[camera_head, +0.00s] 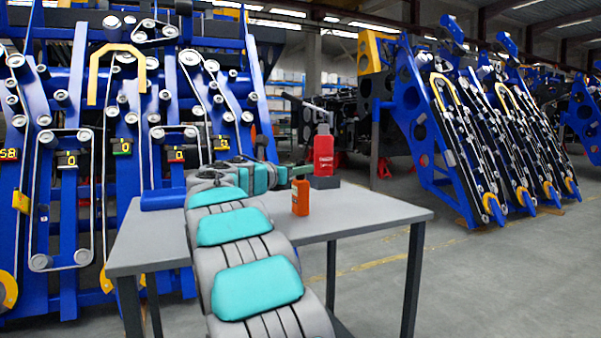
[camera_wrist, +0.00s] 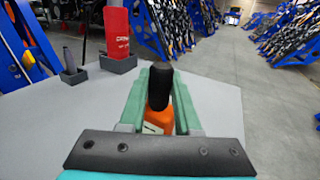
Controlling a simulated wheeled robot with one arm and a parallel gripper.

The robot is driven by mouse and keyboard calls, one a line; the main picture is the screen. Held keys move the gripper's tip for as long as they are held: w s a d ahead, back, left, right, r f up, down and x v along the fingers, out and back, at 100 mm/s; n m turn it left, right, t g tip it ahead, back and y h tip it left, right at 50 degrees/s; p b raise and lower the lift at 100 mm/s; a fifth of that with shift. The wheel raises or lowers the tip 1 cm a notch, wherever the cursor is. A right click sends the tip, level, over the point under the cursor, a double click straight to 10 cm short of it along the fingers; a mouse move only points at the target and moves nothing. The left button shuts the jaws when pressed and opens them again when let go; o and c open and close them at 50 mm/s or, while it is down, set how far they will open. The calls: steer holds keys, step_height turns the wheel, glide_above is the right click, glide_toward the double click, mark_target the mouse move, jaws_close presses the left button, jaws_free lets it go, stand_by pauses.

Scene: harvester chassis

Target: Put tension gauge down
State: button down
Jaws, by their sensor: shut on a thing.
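The tension gauge appears to be the orange device (camera_head: 300,198) at the middle of the grey table (camera_head: 370,212) in the head view. In the wrist view the orange body (camera_wrist: 160,118) with a black upper part sits upright between my fingers, with a light panel on its side. My gripper (camera_head: 294,172) is shut on it from the left; its green fingers (camera_wrist: 160,100) flank the device in the wrist view. I cannot tell whether its base touches the tabletop. Part of the body is hidden by the fingers and mount.
A red bottle (camera_head: 323,152) stands in a dark grey holder (camera_head: 325,182) behind the gauge. Blue machine frames (camera_head: 68,195) stand close behind. The table's right side is bare.

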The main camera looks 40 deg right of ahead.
steer(key=shift+r, duration=0.1)
steer(key=c, duration=0.6)
jaws_free()
steer(key=shift+a, duration=0.1)
steer(key=p+v, duration=0.1)
steer(key=v, duration=1.1)
